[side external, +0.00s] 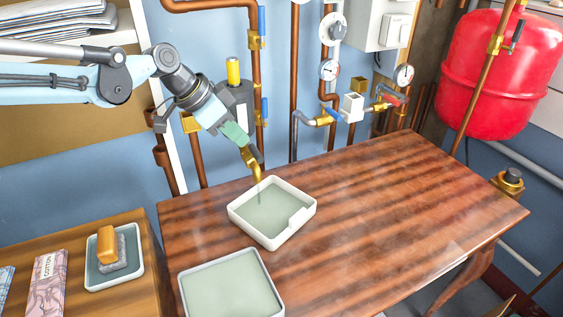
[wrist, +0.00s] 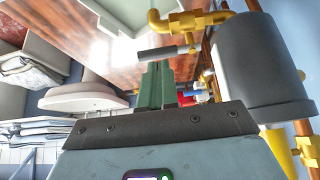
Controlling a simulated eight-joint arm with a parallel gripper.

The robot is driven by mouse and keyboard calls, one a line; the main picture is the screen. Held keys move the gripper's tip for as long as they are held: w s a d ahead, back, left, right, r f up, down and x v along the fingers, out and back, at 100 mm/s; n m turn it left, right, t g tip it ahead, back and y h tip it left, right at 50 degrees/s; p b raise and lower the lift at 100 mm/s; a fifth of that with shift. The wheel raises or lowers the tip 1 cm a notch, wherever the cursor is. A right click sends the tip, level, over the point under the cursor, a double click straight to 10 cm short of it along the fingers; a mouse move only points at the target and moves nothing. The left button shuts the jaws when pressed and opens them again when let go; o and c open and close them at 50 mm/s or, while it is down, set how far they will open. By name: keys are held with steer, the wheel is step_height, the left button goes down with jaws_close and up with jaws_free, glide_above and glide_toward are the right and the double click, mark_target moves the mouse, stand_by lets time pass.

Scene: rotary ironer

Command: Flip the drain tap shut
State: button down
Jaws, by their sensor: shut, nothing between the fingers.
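The drain tap (side external: 254,168) is a brass spout beside a grey cylinder, above a white tray with a pale green inside. Its dark lever (side external: 257,153) is mostly beside my fingertips; in the wrist view the lever (wrist: 160,53) lies crosswise just beyond them. A thin line below the spout looks like a water stream reaching the tray. The brass pipe (wrist: 178,22) also shows in the wrist view. My gripper (side external: 242,140) has green fingers, shut and empty, pointing down at the lever. In the wrist view my gripper (wrist: 157,68) is very near it; contact cannot be told.
The grey cylinder (wrist: 262,70) stands close beside my gripper, with copper pipes and valves behind. The catch tray (side external: 301,203) and a second tray (side external: 272,302) are on the wooden table (side external: 400,200). The table's right side is clear. A red tank (side external: 485,75) hangs at the right.

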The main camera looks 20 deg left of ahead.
mark_target(254, 152)
steer(key=shift+x, duration=1.5)
steer(key=shift+w+d+n+t+y, duration=0.1)
steer(key=shift+d+n+t+y, duration=0.2)
steer(key=shift+n, duration=0.4)
steer(key=shift+w+d+n+t+y, duration=0.25)
steer(key=shift+d+n+t+y, duration=0.25)
steer(key=shift+n, duration=0.7)
steer(key=w+n+y, duration=0.1)
steer(key=n+y, duration=0.1)
steer(key=n, duration=0.2)
steer(key=w+d+n+y, duration=0.1)
steer(key=w+n+y, duration=0.1)
steer(key=n, duration=0.2)
steer(key=w+n+y, duration=0.1)
steer(key=n+y, duration=0.1)
steer(key=n, duration=0.1)
steer(key=shift+w+d+n+g+y, duration=0.25)
steer(key=shift+d+n+g+y, duration=0.05)
steer(key=shift+n+y, duration=0.1)
steer(key=shift+s+a, duration=0.3)
steer(key=shift+a, duration=0.5)
